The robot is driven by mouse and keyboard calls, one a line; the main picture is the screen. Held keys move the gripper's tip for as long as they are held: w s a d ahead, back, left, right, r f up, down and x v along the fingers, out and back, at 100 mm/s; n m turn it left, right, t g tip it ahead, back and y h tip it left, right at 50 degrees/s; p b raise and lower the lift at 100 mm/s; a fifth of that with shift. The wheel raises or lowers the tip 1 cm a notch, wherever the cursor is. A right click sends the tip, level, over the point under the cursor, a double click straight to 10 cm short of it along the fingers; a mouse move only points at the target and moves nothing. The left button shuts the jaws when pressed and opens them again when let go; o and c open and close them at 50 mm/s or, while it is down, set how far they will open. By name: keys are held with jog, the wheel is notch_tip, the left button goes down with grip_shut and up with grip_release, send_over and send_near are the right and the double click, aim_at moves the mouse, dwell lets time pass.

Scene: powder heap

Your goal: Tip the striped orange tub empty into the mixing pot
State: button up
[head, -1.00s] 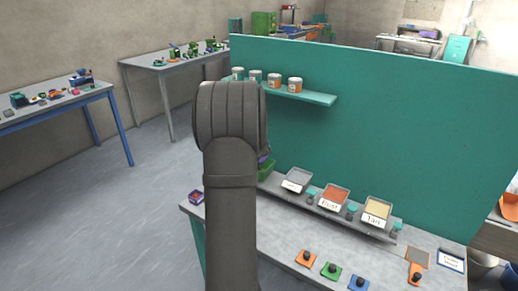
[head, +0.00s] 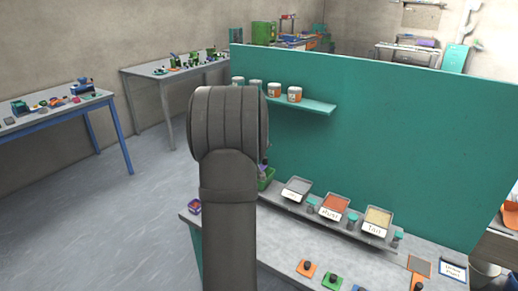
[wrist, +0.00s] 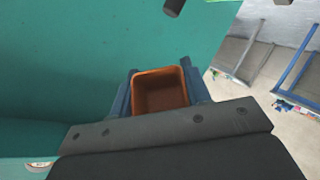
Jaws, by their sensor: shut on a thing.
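In the wrist view, an orange tub (wrist: 160,78) is held between the blue fingers of my gripper (wrist: 160,92). Its open mouth faces the camera, and its inside looks darker orange-brown. I cannot see stripes on it or tell how much powder it holds. In the head view, my arm hides the gripper and the tub. I cannot make out the mixing pot in either view.
A teal panel (head: 390,130) stands behind the bench (head: 270,235). Its shelf (head: 315,106) carries several jars. Labelled powder trays, including Rust (head: 335,207) and Tan (head: 378,217), sit on a raised ledge. A green bin (head: 266,178) is partly behind my arm.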

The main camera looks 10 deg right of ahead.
jog(key=n, duration=0.7)
jog(key=shift+r, duration=0.2)
jog(key=n, duration=0.7)
jog(key=shift+r, duration=0.2)
jog(key=n, duration=0.7)
jog(key=shift+r, duration=0.2)
jog(key=n, duration=0.6)
jog(key=shift+r, duration=0.15)
